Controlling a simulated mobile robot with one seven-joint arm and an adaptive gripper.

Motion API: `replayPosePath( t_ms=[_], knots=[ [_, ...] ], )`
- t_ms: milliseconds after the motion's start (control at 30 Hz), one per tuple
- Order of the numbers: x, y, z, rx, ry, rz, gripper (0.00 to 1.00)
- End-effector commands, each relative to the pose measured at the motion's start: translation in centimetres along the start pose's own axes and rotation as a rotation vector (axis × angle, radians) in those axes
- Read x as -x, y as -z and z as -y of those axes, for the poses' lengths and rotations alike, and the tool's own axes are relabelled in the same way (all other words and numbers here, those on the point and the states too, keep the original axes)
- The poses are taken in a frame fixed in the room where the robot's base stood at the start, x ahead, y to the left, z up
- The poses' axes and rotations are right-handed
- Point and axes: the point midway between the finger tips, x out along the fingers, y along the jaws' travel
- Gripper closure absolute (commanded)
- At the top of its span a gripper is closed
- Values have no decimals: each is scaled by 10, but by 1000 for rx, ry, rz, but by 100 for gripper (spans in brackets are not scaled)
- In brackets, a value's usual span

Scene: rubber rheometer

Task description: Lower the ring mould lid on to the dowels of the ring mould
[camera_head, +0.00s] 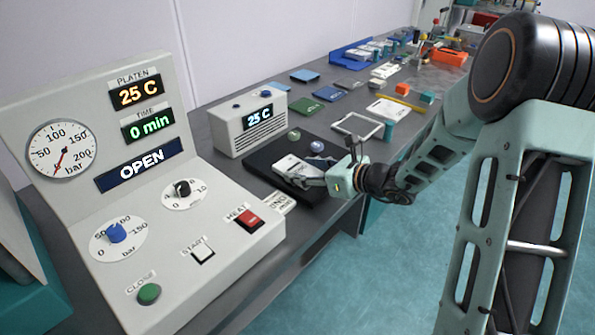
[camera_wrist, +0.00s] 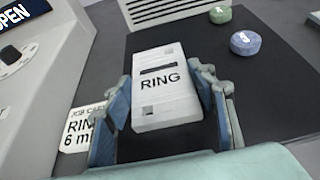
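The ring mould lid (camera_wrist: 168,105) is a pale block with the word RING and a dark slot on its top. In the head view my gripper (camera_head: 313,178) reaches in from the right to the pale block (camera_head: 292,165) over the dark mat. The ring mould and its dowels cannot be told apart from the lid here. Whether a gap lies under the lid is hidden.
The dark mat (camera_wrist: 275,85) carries a green puck (camera_wrist: 220,14) and a blue puck (camera_wrist: 245,42) beyond the lid. A job card (camera_wrist: 82,127) lies to the left. The press console (camera_head: 195,235) reads OPEN. A grey display box (camera_head: 248,128) stands behind the mat.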

Motion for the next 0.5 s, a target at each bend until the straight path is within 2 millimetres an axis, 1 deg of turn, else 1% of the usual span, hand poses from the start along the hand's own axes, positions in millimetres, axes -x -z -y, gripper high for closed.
replayPosePath(
  t_ms=[33, 200, 267, 500],
  knots=[
    [0, 0, 0, 0, 0, 0, 57],
    [0, 0, 0, 0, 0, 0, 76],
    [0, 0, 0, 0, 0, 0, 82],
    [0, -2, 0, 1, 0, 2, 82]
  ],
)
